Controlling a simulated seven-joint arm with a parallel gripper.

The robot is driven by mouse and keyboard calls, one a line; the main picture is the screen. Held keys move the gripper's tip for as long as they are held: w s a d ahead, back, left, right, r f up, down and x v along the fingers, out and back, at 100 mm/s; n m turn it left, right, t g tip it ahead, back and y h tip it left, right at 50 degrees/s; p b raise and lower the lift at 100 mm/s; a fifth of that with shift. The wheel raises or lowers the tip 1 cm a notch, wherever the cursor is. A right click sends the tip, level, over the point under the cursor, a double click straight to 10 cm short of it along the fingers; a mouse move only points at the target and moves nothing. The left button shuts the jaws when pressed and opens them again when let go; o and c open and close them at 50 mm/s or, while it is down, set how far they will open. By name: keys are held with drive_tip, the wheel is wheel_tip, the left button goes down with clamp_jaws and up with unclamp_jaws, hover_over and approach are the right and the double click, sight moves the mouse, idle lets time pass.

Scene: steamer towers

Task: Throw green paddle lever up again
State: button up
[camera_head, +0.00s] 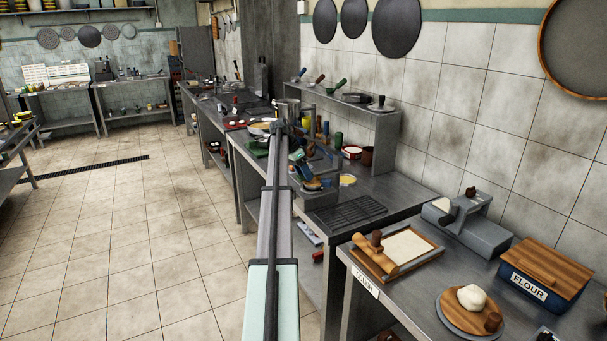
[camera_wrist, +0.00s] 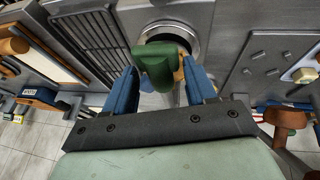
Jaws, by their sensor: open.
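In the wrist view a thick green paddle lever (camera_wrist: 158,62) stands in front of a round metal ring (camera_wrist: 170,36) set in a grey surface. My gripper (camera_wrist: 160,80) is open, with one blue finger on each side of the green lever. I cannot tell whether either finger touches it. In the head view my arm reaches forward along the middle counter, and the blue fingers of my gripper (camera_head: 303,168) show small at its far end. The green lever cannot be clearly made out there among the clutter.
A dark slatted grate (camera_head: 348,212) lies on the counter, near my gripper. A shelf (camera_head: 350,105) with pans stands behind it. Nearer are a dough board with a rolling pin (camera_head: 377,257), a grey machine (camera_head: 465,222) and a flour box (camera_head: 545,270). The floor at left is clear.

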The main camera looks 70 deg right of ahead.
clamp_jaws()
idle(0.6)
